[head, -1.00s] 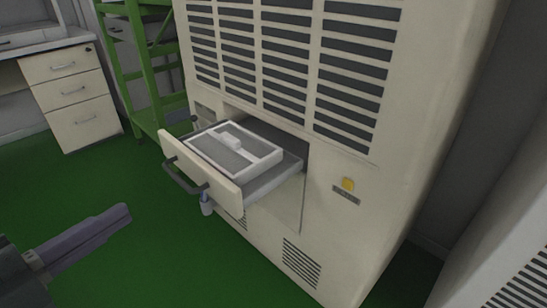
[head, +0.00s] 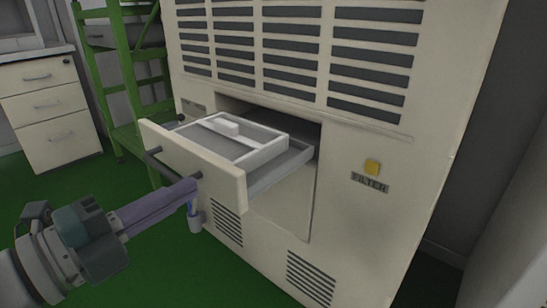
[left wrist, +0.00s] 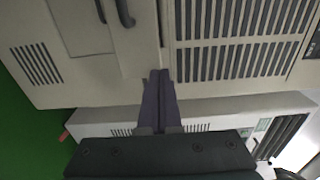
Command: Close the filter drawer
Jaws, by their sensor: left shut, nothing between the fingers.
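The filter drawer (head: 222,178) is pulled out of the large cream cabinet, its pale front panel facing my left arm. A white-framed filter (head: 262,152) lies in it. The dark handle (head: 154,161) is on the front panel and is partly covered by my fingers. My left gripper (head: 192,186) is shut and empty, its purple fingertips at the lower part of the drawer front by the handle. I cannot tell whether they touch. In the left wrist view the shut fingers (left wrist: 160,76) point towards the cabinet, with a dark handle (left wrist: 125,13) beyond. My right gripper is not in view.
The cabinet (head: 400,120) has louvred vents and a yellow button (head: 372,167) above a FILTER label (head: 370,183). A blue-white bottle (head: 195,219) stands below the drawer. A green ladder-like frame (head: 120,80) and a drawer unit (head: 50,115) stand left. Green floor is open in front.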

